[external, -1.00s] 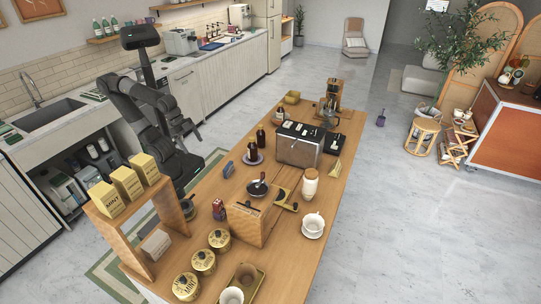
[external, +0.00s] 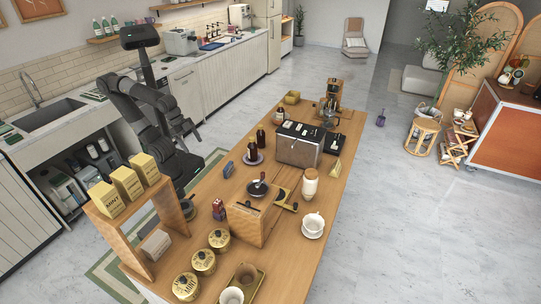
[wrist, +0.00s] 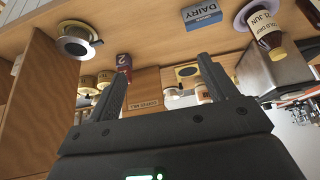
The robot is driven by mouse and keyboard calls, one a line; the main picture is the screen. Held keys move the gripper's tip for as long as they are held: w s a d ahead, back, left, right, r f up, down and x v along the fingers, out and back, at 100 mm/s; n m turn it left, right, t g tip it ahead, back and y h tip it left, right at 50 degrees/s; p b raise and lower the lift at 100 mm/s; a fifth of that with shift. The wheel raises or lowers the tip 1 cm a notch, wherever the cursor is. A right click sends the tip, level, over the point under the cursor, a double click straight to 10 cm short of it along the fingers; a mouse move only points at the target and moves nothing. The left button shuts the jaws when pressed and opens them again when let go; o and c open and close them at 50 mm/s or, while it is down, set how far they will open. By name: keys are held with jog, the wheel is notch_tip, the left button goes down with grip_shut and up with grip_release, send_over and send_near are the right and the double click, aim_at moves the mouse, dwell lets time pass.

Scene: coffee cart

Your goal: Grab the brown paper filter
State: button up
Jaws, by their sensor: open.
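I cannot pick out the brown paper filter with certainty. A small tan item (external: 292,97) lies at the far end of the wooden table in the external view, too small to identify. My gripper (wrist: 159,72) is open and empty in the wrist view, its two fingers wide apart. It is low beside the long side of the table, with nothing between the fingertips. In the external view my gripper cannot be made out clearly against my dark arm and the table edge.
The wooden table (external: 285,262) holds a wooden grinder box (external: 243,225), a metal machine (external: 298,150), several gold tins (external: 203,262) and a white cup (external: 313,222). A wooden shelf (external: 107,235) with yellow boxes stands at the near left. A blue dairy box (wrist: 201,15) shows in the wrist view.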

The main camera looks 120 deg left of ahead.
jog(key=w+d+r+m, duration=0.1)
jog(key=w+d+r, duration=0.1)
jog(key=w+r, duration=0.5)
jog(key=w+d+r, duration=0.3)
jog(key=w+r, duration=0.3)
jog(key=w, duration=0.1)
jog(key=w+d+r+m+g+h, duration=0.1)
jog(key=w+d, duration=0.6)
jog(key=w, duration=0.3)
jog(key=w+d+m, duration=0.1)
jog(key=w+d, duration=0.6)
jog(key=w, duration=0.4)
jog(key=w+d+f+m, duration=0.1)
jog(key=w+d+f, duration=0.4)
jog(key=d, duration=0.3)
jog(key=w+d+f+m, duration=0.1)
jog(key=w+d+f, duration=0.3)
jog(key=w+d, duration=0.3)
jog(key=shift+g+h, duration=0.3)
jog(key=f, duration=0.6)
jog(key=d+f, duration=0.1)
jog(key=f, duration=1.1)
jog(key=shift+w+d+f, duration=0.2)
jog(key=shift+d, duration=0.05)
send_over(247, 281)
jog(key=shift+n, duration=0.3)
jog(key=shift+f, duration=2.4)
